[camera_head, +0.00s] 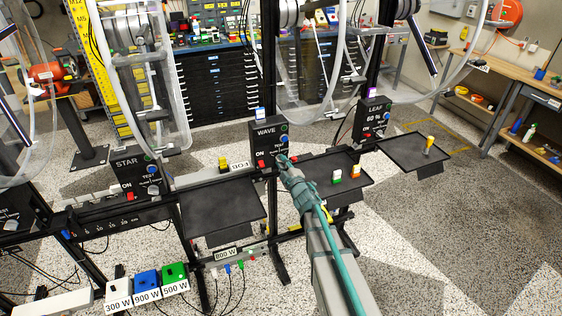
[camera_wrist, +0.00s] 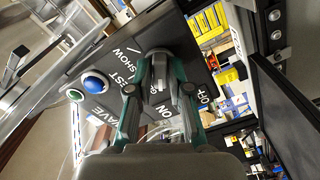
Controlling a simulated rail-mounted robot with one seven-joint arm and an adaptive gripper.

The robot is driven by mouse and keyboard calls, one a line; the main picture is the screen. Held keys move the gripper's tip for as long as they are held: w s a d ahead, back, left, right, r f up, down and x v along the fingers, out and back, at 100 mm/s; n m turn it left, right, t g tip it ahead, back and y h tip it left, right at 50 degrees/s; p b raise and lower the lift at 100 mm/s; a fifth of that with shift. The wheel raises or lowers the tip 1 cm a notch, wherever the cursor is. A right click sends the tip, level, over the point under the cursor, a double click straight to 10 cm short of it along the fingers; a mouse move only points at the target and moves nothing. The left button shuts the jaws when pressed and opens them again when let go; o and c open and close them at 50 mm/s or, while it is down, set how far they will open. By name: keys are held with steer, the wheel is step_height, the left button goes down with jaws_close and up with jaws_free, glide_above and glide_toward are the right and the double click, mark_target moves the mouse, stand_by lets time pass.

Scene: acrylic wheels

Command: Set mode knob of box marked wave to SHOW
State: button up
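The black box marked WAVE (camera_head: 264,134) stands on the middle stand, with a blue button and a green button or lamp near its right edge and a red switch low on its left. In the wrist view, the box face (camera_wrist: 116,72) fills the upper middle, turned sideways, with SHOW, TEST, ON and OFF lettering and the blue button (camera_wrist: 95,82). My gripper (camera_head: 283,160) is at the lower right of the box. In the wrist view, my gripper's fingers (camera_wrist: 160,68) are drawn in around the grey mode knob (camera_wrist: 158,76). They hide most of it, and its pointing direction is unclear.
The STAR box (camera_head: 134,172) stands to the left and the LEAF box (camera_head: 371,119) to the right. Black trays (camera_head: 222,212) sit before the boxes. Small coloured blocks stand on the tray (camera_head: 318,172) beside my arm. Clear tubes hang around the stands.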

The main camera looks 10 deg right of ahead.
jaws_close()
steer(key=shift+m+p, duration=2.05)
steer(key=shift+m, duration=0.25)
steer(key=shift+m+p, duration=1.85)
steer(key=shift+m, duration=0.45)
